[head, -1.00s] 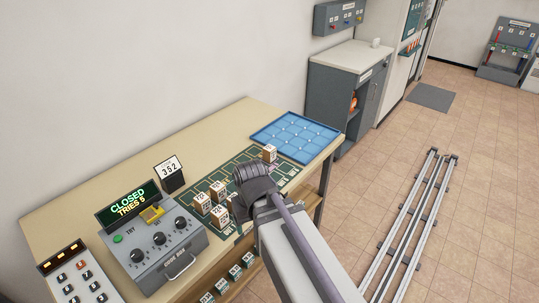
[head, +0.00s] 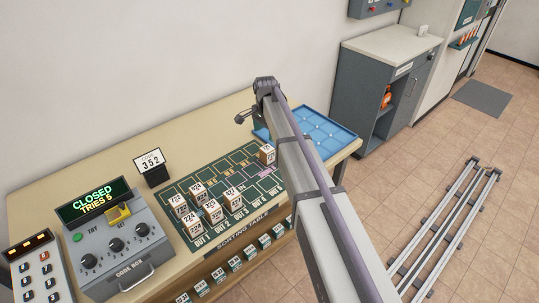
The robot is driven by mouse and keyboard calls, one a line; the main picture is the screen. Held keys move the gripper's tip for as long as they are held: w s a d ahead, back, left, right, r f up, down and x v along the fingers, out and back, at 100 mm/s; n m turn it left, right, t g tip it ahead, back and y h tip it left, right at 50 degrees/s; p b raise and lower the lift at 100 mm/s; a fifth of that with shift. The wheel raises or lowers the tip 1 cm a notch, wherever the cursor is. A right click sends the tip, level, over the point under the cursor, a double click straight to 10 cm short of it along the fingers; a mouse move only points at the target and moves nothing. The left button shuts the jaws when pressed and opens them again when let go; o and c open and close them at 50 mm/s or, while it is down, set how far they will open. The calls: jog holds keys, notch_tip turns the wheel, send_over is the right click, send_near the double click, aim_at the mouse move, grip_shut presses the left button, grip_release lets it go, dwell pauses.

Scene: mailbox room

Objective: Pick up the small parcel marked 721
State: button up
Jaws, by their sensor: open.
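Several small white-and-brown parcels (head: 190,222) with printed numbers stand grouped on the left part of the green sorting mat (head: 215,165). Their numbers are small, and I cannot surely tell which one reads 721. One more parcel (head: 267,154) stands apart near the mat's right end, beside my arm; its number cannot be read. My gripper (head: 241,118) is open and looks empty, raised above the back of the table, behind and to the right of the parcel group. My arm hides part of the mat's right end.
A blue tray (head: 318,133) lies at the table's right end, partly behind my arm. Numbered parcels or slots show below the table's front edge.

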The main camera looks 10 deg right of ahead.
aim_at(267, 148)
notch_tip(267, 148, down, 6)
jog(key=b, duration=0.4)
jog(key=shift+s+r+b, duration=0.1)
jog(key=shift+r+b, duration=0.15)
jog(key=shift+b, duration=0.05)
notch_tip(267, 148, down, 5)
jog(key=b, duration=0.5)
jog(key=shift+d+f, duration=0.1)
jog(key=shift+d, duration=0.05)
jog(key=shift+r, duration=0.25)
jog(key=c, duration=1)
jog(key=shift+c, duration=0.2)
